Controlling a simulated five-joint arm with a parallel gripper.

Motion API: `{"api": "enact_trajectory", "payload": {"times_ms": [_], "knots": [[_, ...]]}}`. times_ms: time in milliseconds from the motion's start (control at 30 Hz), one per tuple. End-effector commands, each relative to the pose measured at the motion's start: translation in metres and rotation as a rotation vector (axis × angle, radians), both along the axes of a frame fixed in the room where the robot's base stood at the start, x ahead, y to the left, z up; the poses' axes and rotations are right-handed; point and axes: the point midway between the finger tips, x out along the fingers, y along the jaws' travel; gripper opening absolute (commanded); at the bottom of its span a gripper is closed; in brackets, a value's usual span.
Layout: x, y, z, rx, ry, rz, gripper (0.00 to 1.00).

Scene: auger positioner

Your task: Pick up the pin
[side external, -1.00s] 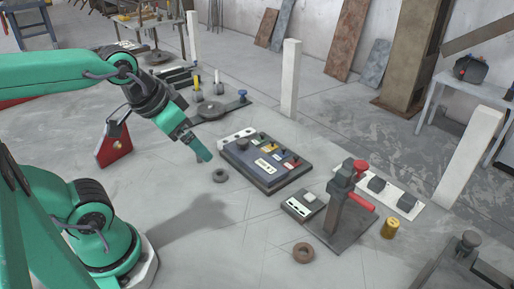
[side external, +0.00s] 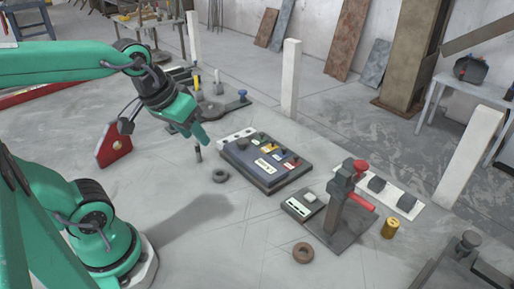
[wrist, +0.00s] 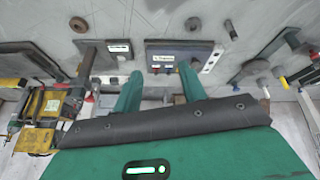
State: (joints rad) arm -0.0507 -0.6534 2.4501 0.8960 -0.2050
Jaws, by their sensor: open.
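A small dark pin (side external: 198,153) stands upright on the grey floor in the side external view, left of the control box. In the wrist view it appears to be the small dark upright piece (wrist: 231,30) at the upper right. My gripper (side external: 202,137) is above and close to the pin in the side external picture; the gap in depth is unclear. In the wrist view its two green fingers (wrist: 162,82) are apart with nothing between them, and the pin lies beyond and right of them.
A dark control box (side external: 265,163) lies right of the pin, and a dark ring (side external: 220,175) lies in front. A red-handled press (side external: 345,205), a yellow cylinder (side external: 389,228) and a brown ring (side external: 303,252) are farther right. A red block (side external: 114,146) stands left. The front floor is clear.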

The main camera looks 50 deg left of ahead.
Motion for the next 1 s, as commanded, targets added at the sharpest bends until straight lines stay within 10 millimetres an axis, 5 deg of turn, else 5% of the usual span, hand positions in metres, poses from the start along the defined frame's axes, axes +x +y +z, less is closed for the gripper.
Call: {"api": "enact_trajectory", "payload": {"times_ms": [567,1000], "knots": [[0.064,0.066,-0.026,-0.305,0.118,0.933,0.41],[0.099,0.132,-0.072,-0.483,0.156,1.689,0.41]]}}
